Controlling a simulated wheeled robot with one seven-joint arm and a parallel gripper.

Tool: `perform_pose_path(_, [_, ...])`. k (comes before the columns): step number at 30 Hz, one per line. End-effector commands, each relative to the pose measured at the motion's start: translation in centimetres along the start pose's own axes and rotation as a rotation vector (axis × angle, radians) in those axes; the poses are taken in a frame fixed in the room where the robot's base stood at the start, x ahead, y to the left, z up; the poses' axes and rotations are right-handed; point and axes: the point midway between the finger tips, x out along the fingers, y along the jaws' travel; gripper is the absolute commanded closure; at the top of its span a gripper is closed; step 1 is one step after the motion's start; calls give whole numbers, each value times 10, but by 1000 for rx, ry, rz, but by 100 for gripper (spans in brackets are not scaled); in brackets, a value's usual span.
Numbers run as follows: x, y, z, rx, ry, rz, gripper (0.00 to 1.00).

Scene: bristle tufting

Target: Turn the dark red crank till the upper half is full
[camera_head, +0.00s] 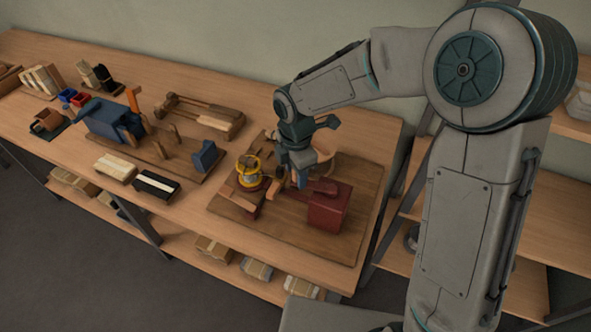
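A dark red block-like machine (328,209) stands on a brown wooden board (340,247) at the right end of the table. A dark red flat part lies on its top, and a dark red bar runs left from it toward my gripper. The crank's handle and the fill of the upper half cannot be made out.
An orange-tan rounded part (322,165) sits close behind my gripper. Shelving (550,185) stands right of the table.

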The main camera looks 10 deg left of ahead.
Motion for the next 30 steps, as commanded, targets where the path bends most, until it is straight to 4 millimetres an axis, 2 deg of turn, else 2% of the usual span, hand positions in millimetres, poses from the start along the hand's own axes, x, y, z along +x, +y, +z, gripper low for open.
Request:
perform_pose_path(4, [-3, 0, 1, 2, 0, -1, 56])
perform_pose_path(7, [-13, 0, 1, 2, 0, 1, 56])
perform_pose_path(21, [-113, 1, -1, 0, -1, 4, 56])
perform_pose_path(25, [-129, 1, -1, -1, -1, 2, 56])
perform_pose_path(30, [-138, 0, -1, -3, 0, 0, 56])
